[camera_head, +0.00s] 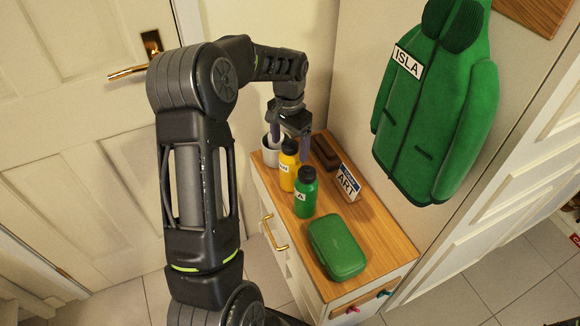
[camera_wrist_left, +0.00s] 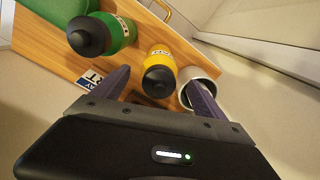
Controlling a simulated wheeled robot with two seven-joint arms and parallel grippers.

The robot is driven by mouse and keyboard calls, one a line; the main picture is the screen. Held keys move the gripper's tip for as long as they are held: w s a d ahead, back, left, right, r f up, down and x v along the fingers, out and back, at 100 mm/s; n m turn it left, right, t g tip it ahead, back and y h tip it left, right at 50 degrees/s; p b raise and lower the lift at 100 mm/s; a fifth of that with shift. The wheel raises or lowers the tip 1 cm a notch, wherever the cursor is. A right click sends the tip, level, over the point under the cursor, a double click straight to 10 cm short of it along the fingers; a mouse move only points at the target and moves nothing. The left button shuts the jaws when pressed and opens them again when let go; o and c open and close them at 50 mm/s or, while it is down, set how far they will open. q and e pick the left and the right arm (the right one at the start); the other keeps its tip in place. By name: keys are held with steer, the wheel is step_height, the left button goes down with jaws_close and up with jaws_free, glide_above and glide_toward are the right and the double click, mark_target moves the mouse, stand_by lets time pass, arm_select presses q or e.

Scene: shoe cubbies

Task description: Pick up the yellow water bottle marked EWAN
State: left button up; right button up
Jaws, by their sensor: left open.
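The yellow water bottle (camera_head: 288,168) stands upright on the wooden cabinet top, with a black cap and a white label only partly readable. It also shows in the left wrist view (camera_wrist_left: 160,58), its black cap facing the camera. My left gripper (camera_head: 290,140) is open and empty above and behind the bottle. In the left wrist view its two fingers (camera_wrist_left: 155,86) are spread, one to each side of the yellow bottle's cap, with no visible contact. My right gripper is in neither view.
A green bottle (camera_head: 305,196) stands close in front of the yellow one. A grey-white cup (camera_head: 270,152), a dark brown block (camera_head: 325,153), an ART box (camera_head: 347,186) and a green case (camera_head: 337,248) share the cabinet top (camera_head: 385,236). A green ISLA coat (camera_head: 435,110) hangs at right.

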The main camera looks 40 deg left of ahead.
mark_target(290, 164)
arm_select(q)
step_height(290, 164, down, 4)
steer(key=shift+d+f, duration=0.1)
stand_by(0.6)
jaws_close()
stand_by(0.8)
